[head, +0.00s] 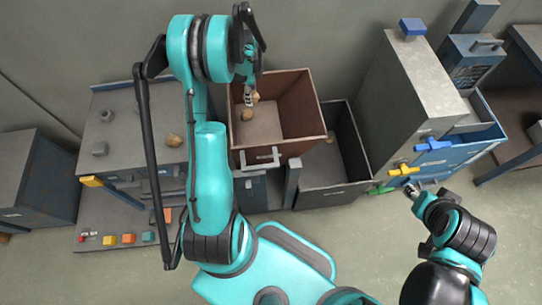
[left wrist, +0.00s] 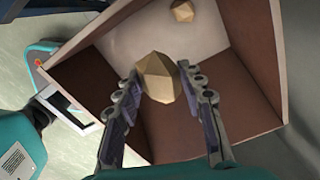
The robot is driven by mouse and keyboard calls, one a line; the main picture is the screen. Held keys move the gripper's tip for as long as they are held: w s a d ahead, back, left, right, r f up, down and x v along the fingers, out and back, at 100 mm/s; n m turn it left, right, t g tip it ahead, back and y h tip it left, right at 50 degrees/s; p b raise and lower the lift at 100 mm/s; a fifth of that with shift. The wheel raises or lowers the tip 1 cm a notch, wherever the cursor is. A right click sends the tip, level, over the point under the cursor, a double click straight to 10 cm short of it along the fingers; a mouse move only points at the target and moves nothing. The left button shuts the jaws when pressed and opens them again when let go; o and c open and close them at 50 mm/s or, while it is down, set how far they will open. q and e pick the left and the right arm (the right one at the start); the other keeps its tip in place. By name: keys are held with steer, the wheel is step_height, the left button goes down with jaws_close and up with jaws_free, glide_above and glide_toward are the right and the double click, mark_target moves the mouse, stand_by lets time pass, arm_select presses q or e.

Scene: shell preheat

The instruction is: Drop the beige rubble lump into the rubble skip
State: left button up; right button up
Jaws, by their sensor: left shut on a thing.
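A beige faceted lump (left wrist: 159,78) is held between the fingertips of my left gripper (left wrist: 160,88). In the head view this lump (head: 256,97) shows partly behind the gripper (head: 249,98). The gripper points down over a brown open-topped bin (head: 300,95) with a pale front handle, which looks like the rubble skip. A second beige lump (head: 247,114) lies on the bin floor; it also shows in the left wrist view (left wrist: 183,11). My right gripper (head: 411,190) is beside the blue unit at right, too small to read its jaws.
A dark grey open bin (head: 345,135) stands right of the brown one. A bench (head: 120,105) at left carries another beige lump (head: 173,140) and grey blocks. A tall grey cabinet (head: 400,95) and a blue unit (head: 455,157) with coloured handles stand at right.

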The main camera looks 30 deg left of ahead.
arm_select(q)
step_height(320, 180, down, 4)
steer(key=shift+f+b, duration=0.1)
steer(key=shift+b, duration=0.95)
steer(key=o, duration=1.3)
step_height(320, 180, up, 12)
steer(key=shift+r, duration=0.15)
steer(key=shift+d, duration=0.1)
